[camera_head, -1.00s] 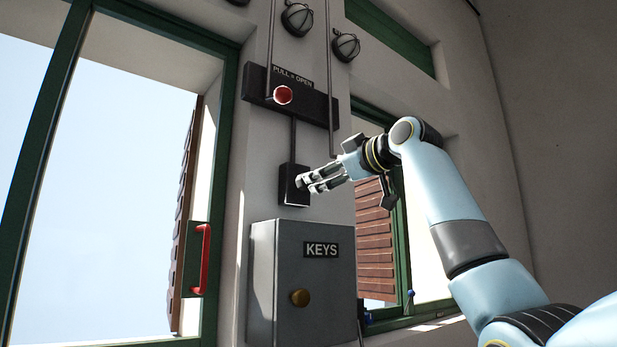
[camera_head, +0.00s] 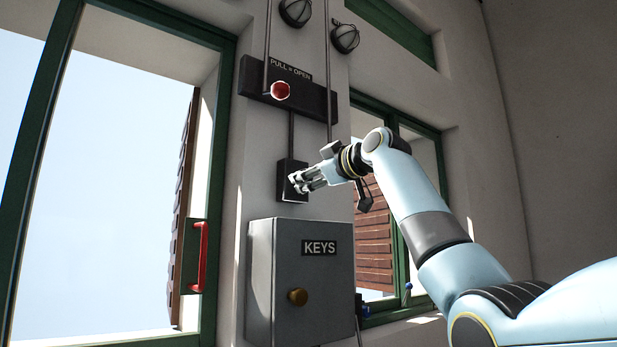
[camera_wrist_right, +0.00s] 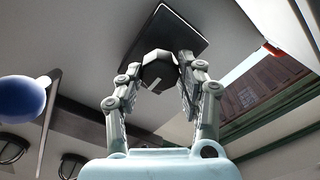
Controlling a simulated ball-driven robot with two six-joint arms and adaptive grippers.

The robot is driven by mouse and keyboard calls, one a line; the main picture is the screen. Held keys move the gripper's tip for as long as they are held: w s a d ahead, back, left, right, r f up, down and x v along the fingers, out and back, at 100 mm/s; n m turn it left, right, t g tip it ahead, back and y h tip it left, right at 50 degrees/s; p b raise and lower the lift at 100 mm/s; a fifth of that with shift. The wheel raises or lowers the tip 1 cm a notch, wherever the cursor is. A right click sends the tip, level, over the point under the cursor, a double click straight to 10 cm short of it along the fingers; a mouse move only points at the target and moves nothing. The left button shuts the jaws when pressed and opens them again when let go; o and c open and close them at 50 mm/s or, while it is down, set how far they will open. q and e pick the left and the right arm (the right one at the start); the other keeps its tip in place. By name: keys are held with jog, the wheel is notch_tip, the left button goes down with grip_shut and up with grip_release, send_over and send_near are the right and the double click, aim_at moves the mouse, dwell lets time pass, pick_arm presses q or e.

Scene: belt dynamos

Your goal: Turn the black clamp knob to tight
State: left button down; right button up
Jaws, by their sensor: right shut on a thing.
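The black clamp knob (camera_wrist_right: 159,72) shows in the right wrist view, a faceted knob with a pale mark, standing out from a dark plate (camera_wrist_right: 165,38). My right gripper (camera_wrist_right: 160,80) is shut on the knob, one finger on each side. In the head view my right gripper (camera_head: 297,183) reaches the small dark box (camera_head: 292,166) on the wall, and its fingers hide the knob there. My left gripper is in neither view.
A grey KEYS cabinet (camera_head: 300,282) with a brass knob hangs just below. A red button (camera_head: 281,91) sits on the dark PULL = OPEN bar above. Windows stand on both sides, the left one with a red handle (camera_head: 201,257).

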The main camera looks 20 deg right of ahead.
jog(key=c, duration=0.3)
jog(key=m+p, duration=0.7)
jog(key=m, duration=1.6)
jog(key=shift+d+m, duration=0.15)
jog(key=shift+m, duration=0.25)
dwell(0.3)
jog(key=shift+f, duration=0.1)
